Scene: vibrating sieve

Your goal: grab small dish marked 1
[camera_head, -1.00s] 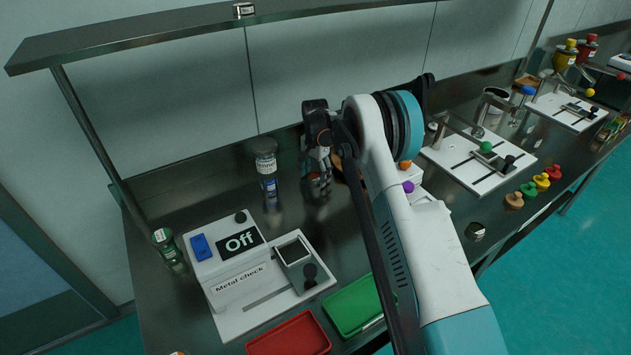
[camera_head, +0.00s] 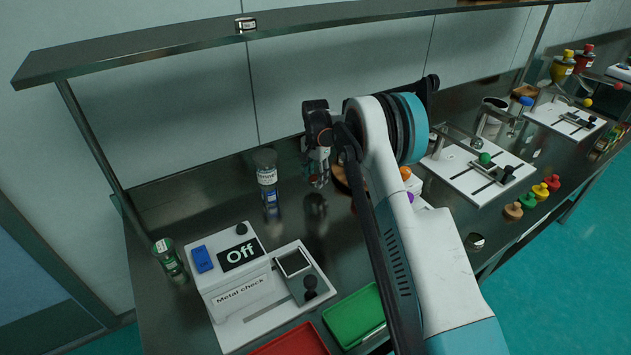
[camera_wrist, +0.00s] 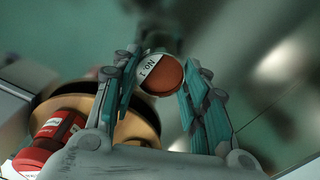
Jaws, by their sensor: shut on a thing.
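The small dish marked No.1 (camera_wrist: 160,75) shows in the wrist view between the fingertips of my gripper (camera_wrist: 158,82). It is round, with a white label and reddish-brown contents. My gripper is shut on it and holds it above the dark bench. In the head view my gripper (camera_head: 318,172) hangs over the back middle of the bench, and the dish cannot be made out there.
A round wooden holder (camera_wrist: 140,128) with a red container (camera_wrist: 60,130) lies close below my gripper. A labelled jar (camera_head: 267,177) stands left of my gripper. The metal check machine (camera_head: 235,285), red tray (camera_head: 290,343) and green tray (camera_head: 352,318) are in front. A shelf (camera_head: 140,45) runs above.

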